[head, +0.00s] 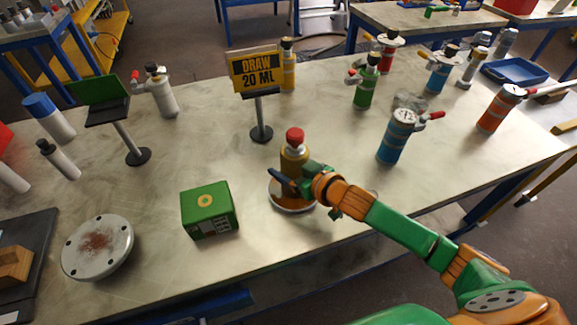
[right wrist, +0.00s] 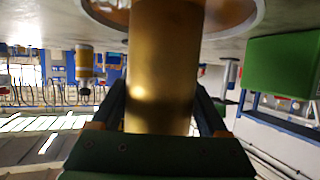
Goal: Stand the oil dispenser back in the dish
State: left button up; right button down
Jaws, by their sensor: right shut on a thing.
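The oil dispenser (head: 293,157), a gold-brown cylinder with a red cap, is upright at the middle of the table's near half. It stands over a round dish (head: 279,203) with a pale rim and brown inside. My right gripper (head: 291,182) is shut around the dispenser's lower body. In the right wrist view the gold body (right wrist: 162,70) fills the space between the fingers, and its end meets the dish (right wrist: 230,22) at the top of the picture. Whether the base rests fully on the dish is hard to tell. My left gripper is not in view.
A green box (head: 210,209) sits left of the dish. A "DRAW 20 ML" sign (head: 257,72) stands behind. A blue canister (head: 396,137) is to the right, a flanged disc (head: 97,247) at the lower left. Several bottles line the back. The table's front edge is close.

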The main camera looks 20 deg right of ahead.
jog(key=shift+f, duration=0.1)
grip_release()
jog(key=shift+s, duration=0.1)
jog(key=v, duration=1.2)
jog(key=shift+p, duration=0.35)
